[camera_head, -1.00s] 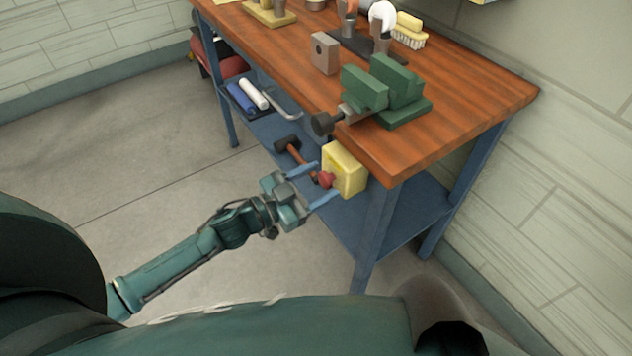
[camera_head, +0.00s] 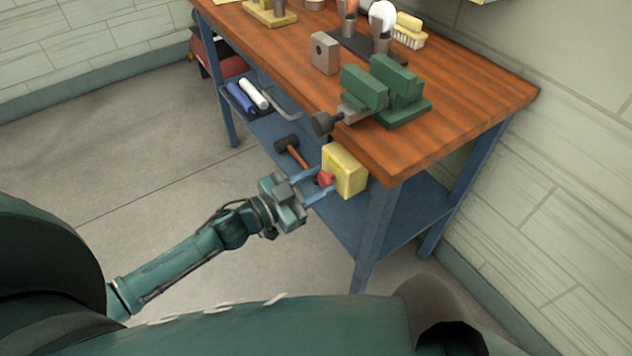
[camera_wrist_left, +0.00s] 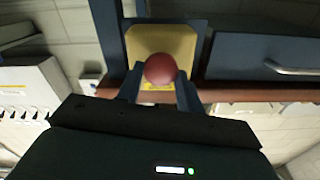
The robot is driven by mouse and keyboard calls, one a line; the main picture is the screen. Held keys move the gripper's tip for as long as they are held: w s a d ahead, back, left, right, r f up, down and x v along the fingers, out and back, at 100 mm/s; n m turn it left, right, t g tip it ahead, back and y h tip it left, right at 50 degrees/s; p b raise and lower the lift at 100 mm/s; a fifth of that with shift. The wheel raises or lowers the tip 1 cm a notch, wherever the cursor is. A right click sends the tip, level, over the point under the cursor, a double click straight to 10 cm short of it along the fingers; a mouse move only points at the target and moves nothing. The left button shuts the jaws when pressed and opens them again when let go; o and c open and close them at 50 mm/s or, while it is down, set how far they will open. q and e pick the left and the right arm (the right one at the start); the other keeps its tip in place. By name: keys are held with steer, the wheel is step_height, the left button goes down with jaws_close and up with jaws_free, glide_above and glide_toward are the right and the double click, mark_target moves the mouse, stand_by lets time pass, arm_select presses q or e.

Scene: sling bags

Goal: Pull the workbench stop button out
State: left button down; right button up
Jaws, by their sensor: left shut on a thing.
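The stop button is a red knob (camera_head: 325,178) on the front of a yellow box (camera_head: 348,172) fixed at the workbench's (camera_head: 440,130) front edge. My left gripper (camera_head: 322,183) has its fingers on either side of the red knob and is shut on it. In the left wrist view the round red knob (camera_wrist_left: 160,69) sits between the two fingertips (camera_wrist_left: 160,80), with the yellow box (camera_wrist_left: 178,42) behind it. How far the knob stands out from the box is hard to tell. My right gripper is not in view.
A green vise (camera_head: 385,92) stands on the bench above the box, its dark handle (camera_head: 322,123) jutting past the edge. A hammer (camera_head: 290,150) lies on the blue lower shelf (camera_head: 345,222). The floor at left is clear.

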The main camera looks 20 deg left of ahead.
arm_select(q)
steer(key=shift+p+v, duration=0.55)
steer(key=shift+v, duration=0.35)
steer(key=c, duration=0.9)
jaws_free()
steer(key=v, duration=1.3)
